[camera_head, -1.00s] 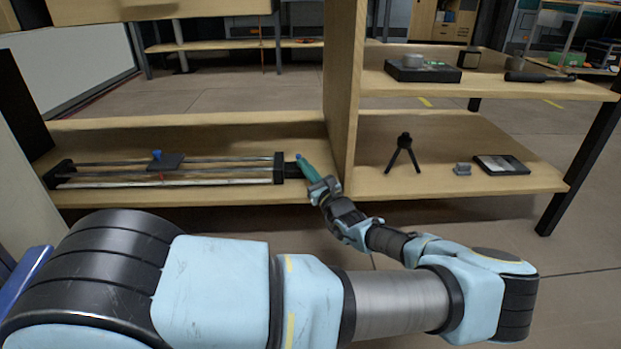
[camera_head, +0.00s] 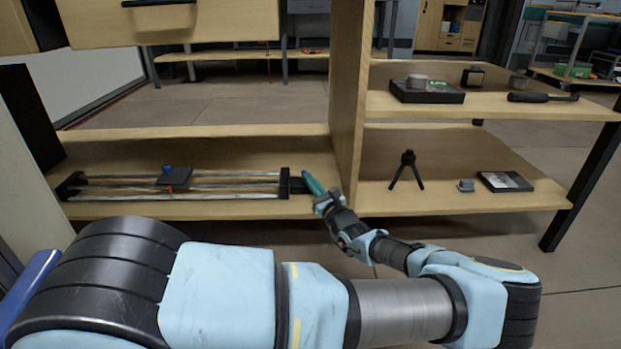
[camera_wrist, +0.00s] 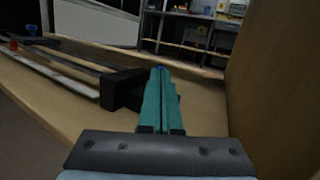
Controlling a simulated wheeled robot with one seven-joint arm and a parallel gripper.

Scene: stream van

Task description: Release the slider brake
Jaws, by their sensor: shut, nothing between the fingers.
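The slider (camera_head: 225,184) lies along the lower left shelf, two rails between black end blocks. Its dark carriage plate (camera_head: 173,179) sits left of the middle, with a blue knob (camera_head: 167,168) on top and a small red part (camera_head: 169,189) at its front edge, perhaps the brake. My gripper (camera_head: 308,178), with teal fingers, is shut and empty at the slider's right end, beside the black end piece. In the wrist view the closed fingers (camera_wrist: 159,95) point over the shelf, just right of the black end block (camera_wrist: 122,88); the blue knob (camera_wrist: 31,30) and red part (camera_wrist: 13,46) show at far left.
A wooden upright panel (camera_head: 350,110) stands close to the right of my gripper. Right of it, the lower shelf holds a small black tripod (camera_head: 407,170) and a flat dark box (camera_head: 505,181). A drawer unit (camera_head: 170,22) hangs above the slider.

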